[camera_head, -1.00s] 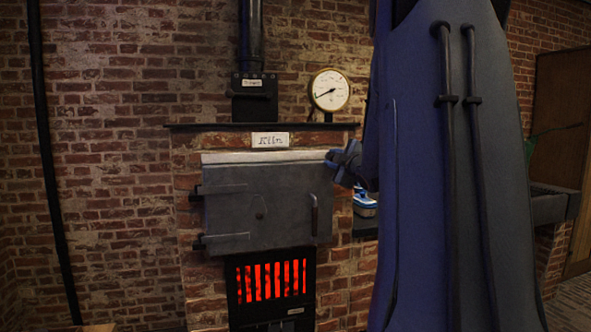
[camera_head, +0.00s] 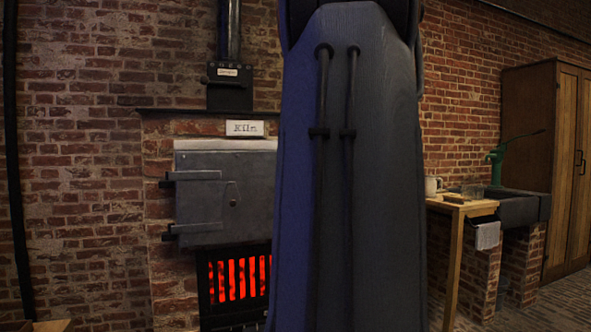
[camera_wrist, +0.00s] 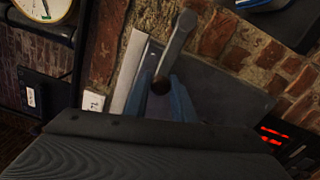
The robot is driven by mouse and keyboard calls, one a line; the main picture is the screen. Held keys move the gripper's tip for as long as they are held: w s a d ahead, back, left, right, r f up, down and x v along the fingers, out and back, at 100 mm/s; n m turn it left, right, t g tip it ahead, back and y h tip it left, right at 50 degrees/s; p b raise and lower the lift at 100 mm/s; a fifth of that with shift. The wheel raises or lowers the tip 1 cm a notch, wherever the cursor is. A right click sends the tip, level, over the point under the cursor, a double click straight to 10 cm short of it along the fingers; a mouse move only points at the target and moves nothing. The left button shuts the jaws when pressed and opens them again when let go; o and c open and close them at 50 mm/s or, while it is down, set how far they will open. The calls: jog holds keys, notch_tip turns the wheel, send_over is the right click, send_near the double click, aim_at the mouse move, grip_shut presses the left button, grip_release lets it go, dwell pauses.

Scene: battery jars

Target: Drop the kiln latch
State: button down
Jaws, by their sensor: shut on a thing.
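The kiln (camera_head: 160,125) stands against the brick wall with its grey door (camera_head: 205,210) looking closed; my arm hides the door's right side in the head view. In the wrist view, the latch (camera_wrist: 178,45) is a grey metal bar with a rounded end. It lies slanted at the edge of the grey door (camera_wrist: 225,90), with a dark round knob at its lower end. My gripper (camera_wrist: 161,90) has its blue fingers shut around the knob end of the latch. The gripper is hidden in the head view.
Red fire glows behind bars (camera_head: 238,280) below the door. A dial gauge (camera_wrist: 42,8) shows at the top left of the wrist view. To the right stand a wooden table (camera_head: 455,208) with a mug (camera_head: 432,186), a dark sink (camera_head: 520,207) and a wooden cupboard (camera_head: 565,150).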

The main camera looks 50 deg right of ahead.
jog(key=shift+s+f, duration=0.1)
dwell(0.4)
jog(key=c, duration=1.6)
grip_release()
jog(key=shift+d, duration=0.1)
jog(key=shift+o, duration=0.4)
jog(key=v, duration=0.8)
